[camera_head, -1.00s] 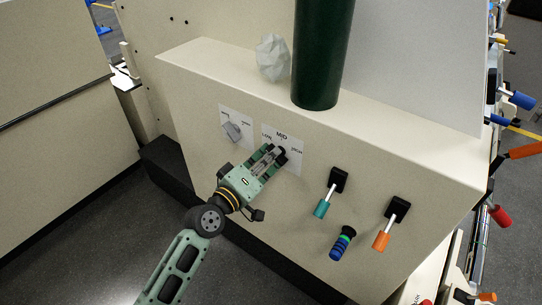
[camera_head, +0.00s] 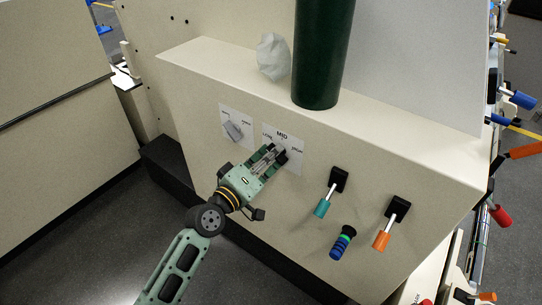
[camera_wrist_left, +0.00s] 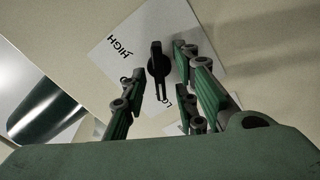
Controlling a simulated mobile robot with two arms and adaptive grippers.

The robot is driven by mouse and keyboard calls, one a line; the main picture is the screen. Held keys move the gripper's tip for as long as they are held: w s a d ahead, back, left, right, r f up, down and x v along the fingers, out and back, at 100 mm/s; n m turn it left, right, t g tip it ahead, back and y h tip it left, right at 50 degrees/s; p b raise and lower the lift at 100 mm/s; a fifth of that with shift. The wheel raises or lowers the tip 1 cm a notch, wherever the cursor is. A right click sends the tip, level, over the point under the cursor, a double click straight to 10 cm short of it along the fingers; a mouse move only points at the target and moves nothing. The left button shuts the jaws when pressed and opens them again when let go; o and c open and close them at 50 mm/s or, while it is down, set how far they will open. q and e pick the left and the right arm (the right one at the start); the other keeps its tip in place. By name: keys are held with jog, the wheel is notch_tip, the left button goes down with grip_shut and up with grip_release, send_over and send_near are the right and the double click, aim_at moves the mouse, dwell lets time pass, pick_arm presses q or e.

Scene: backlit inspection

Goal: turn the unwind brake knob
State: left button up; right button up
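A black knob (camera_wrist_left: 157,65) with a raised bar sits on a white plate (camera_head: 295,143) marked LOW, MID and HIGH, on the sloped front of a cream machine panel. I cannot read a brake name on it. My left gripper (camera_head: 275,153) is at this plate, its fingers largely covering the knob in the head view. In the left wrist view the gripper (camera_wrist_left: 160,68) is open, with one finger on each side of the knob and a visible gap to each side. I cannot tell whether a fingertip touches it. My right gripper is not in view.
A grey knob (camera_head: 233,130) on another white plate is just left. Right are a teal-handled lever (camera_head: 322,208), a blue-and-green banded handle (camera_head: 341,245) and an orange-handled lever (camera_head: 382,240). A dark green cylinder (camera_head: 322,60) and a crumpled pale object (camera_head: 272,56) are above.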

pick_arm(q)
jog(key=v, duration=1.2)
